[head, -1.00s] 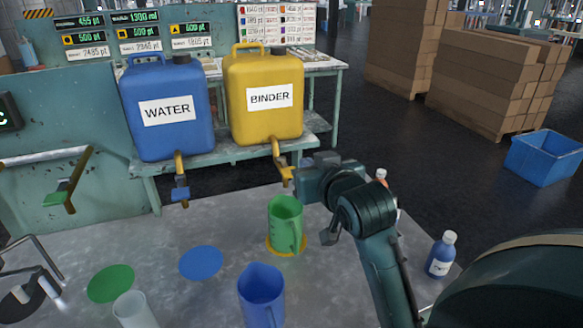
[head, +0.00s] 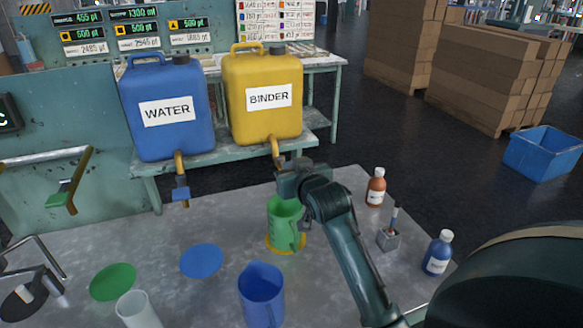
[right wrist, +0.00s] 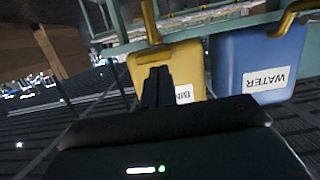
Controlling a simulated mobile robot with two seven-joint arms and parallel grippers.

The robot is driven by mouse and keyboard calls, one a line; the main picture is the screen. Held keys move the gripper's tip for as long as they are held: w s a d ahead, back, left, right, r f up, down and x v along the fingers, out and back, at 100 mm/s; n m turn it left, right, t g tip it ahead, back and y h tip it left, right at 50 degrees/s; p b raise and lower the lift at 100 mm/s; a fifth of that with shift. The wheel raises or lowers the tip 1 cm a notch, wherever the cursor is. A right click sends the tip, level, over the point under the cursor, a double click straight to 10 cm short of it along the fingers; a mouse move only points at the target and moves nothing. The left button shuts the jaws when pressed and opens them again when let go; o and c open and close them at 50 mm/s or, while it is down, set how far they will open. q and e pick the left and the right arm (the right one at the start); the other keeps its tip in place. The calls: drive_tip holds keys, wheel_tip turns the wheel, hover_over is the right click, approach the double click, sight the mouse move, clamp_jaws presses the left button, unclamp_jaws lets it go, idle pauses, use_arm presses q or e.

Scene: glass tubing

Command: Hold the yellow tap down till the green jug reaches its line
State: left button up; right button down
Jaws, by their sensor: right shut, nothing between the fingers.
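The yellow BINDER can (head: 262,115) stands on the green bench, and its yellow tap (head: 276,147) hangs from the front. The tap's lower end is hidden behind my right gripper (head: 292,168). The right wrist view is upside down and shows the tap pipe (right wrist: 150,22) just beyond my shut, empty fingers (right wrist: 157,82). I cannot tell whether they touch the tap. The green jug (head: 283,226) stands upright below the gripper, on a yellow disc (head: 271,247). Its fill line and level cannot be made out. My left gripper is not in view.
The blue WATER can (head: 168,112) and its tap (head: 180,180) are to the left. A blue jug (head: 261,298), a clear beaker (head: 137,310), green (head: 113,282) and blue (head: 201,261) discs share the table. Bottles (head: 376,188) and a metal holder (head: 389,239) stand right of my arm.

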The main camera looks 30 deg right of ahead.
idle(0.3)
